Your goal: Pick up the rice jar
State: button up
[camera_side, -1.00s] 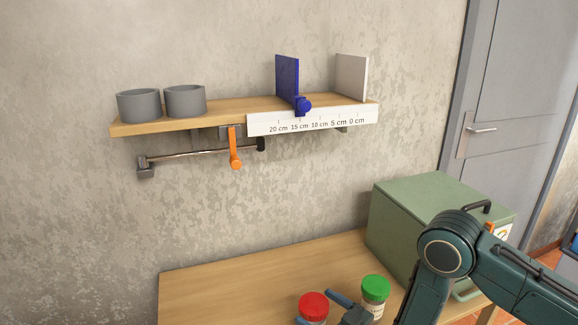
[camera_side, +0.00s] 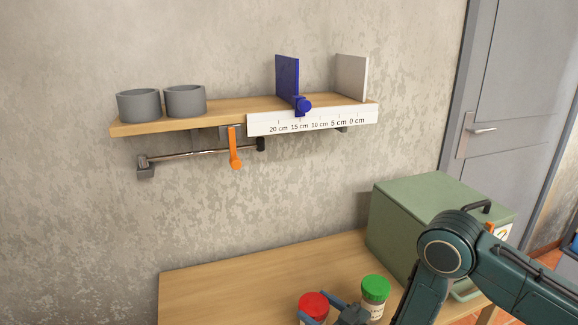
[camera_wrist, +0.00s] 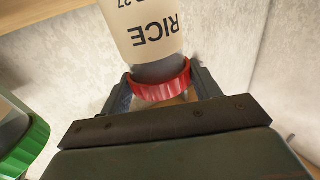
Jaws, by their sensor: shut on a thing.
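The rice jar has a red lid (camera_side: 313,305) low in the side view, where its body is cut off by the bottom edge. In the wrist view the jar (camera_wrist: 145,38) shows upside down with the word RICE on a pale body. My gripper (camera_wrist: 163,90) has one finger on each side of the red lid and is shut on it. In the side view my gripper (camera_side: 319,307) comes to the red lid from the right. Whether the jar touches the table is out of view.
A green-lidded jar (camera_side: 375,290) stands close on the right on the wooden table (camera_side: 225,285). A green box (camera_side: 400,205) sits farther right. Above, a wall shelf (camera_side: 225,112) holds two grey pots (camera_side: 139,105) and a blue divider (camera_side: 287,78). The table's left part is clear.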

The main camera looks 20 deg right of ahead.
jog(key=shift+r, duration=0.15)
jog(key=shift+c, duration=0.4)
jog(key=shift+r, duration=4.9)
